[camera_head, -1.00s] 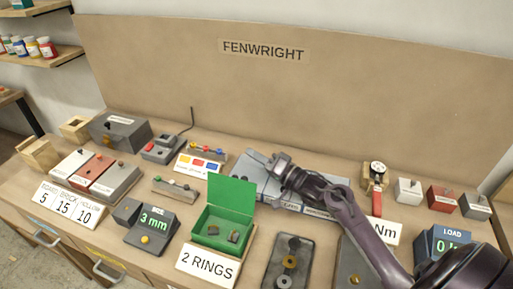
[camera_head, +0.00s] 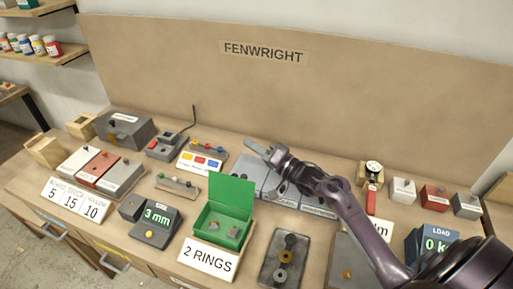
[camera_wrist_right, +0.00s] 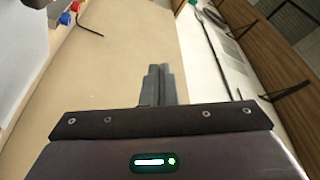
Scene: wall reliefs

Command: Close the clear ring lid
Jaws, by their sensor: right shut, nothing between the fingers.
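A green box (camera_head: 210,232) stands at the front middle of the bench, with a sign reading "2 RINGS" (camera_head: 208,258) before it. Its green lid (camera_head: 231,194) stands upright at the back edge, so the box is open. It looks solid green, and I see no clear lid. A few small grey pieces (camera_head: 234,231) lie inside the box. My right gripper (camera_head: 252,145) is above the bench, behind and to the right of the green lid, apart from it. In the right wrist view its fingers (camera_wrist_right: 157,85) are together and empty. My left gripper is not in view.
A grey case (camera_head: 246,172) lies under my right gripper. A dark tray with several rings (camera_head: 267,264) is right of the green box. A 3 mm display (camera_head: 157,221) stands to the left. The tan back panel (camera_head: 330,100) rises behind the bench.

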